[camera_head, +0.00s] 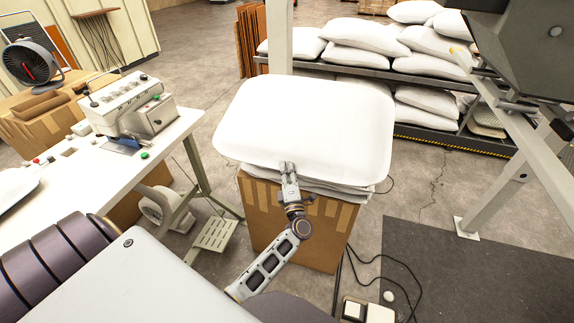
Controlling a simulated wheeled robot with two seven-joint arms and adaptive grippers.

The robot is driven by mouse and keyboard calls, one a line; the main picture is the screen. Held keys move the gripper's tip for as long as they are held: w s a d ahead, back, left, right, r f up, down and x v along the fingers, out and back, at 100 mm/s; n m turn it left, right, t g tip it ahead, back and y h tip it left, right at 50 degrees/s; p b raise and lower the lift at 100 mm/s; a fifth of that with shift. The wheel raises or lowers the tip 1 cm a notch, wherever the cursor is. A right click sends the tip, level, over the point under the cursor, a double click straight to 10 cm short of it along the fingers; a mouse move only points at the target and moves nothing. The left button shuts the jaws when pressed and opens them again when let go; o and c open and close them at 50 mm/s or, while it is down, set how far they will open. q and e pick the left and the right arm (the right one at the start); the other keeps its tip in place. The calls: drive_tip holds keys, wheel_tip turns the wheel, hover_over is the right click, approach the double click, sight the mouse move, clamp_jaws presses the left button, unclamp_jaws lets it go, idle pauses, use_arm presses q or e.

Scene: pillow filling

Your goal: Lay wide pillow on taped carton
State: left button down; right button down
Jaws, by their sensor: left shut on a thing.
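A wide white pillow (305,122) is at the centre of the head view, above a taped carton (262,215). Flatter white pillows (350,190) lie between it and the carton's top. My left gripper (288,168) is shut on the wide pillow's near edge, a little left of its middle. The pillow lies about level and covers most of the carton top. I cannot tell whether its underside fully rests on the stack. My right gripper is not in view.
A sewing table (60,205) with a machine (128,105) stands at left. A shelf (420,75) of white pillows is at the back right. A metal frame (495,205) stands at right. A dark mat (470,275) and cables lie on the floor near the carton.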

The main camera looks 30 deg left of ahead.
use_arm(q)
drive_tip(key=shift+f+m+g+h+p, duration=0.3)
drive_tip(key=shift+f+g+h+p, duration=0.15)
drive_tip(key=shift+f+p, duration=0.35)
drive_tip(key=shift+m+g+h, duration=0.7)
drive_tip(key=shift+g+h, duration=0.05)
drive_tip(key=shift+h, duration=0.2)
drive_tip(key=shift+f, duration=2.25)
drive_tip(key=c, duration=1.4)
unclamp_jaws()
drive_tip(key=shift+o, duration=0.4)
drive_tip(key=o, duration=0.5)
drive_tip(key=shift+c, duration=0.2)
drive_tip(key=shift+o, duration=0.3)
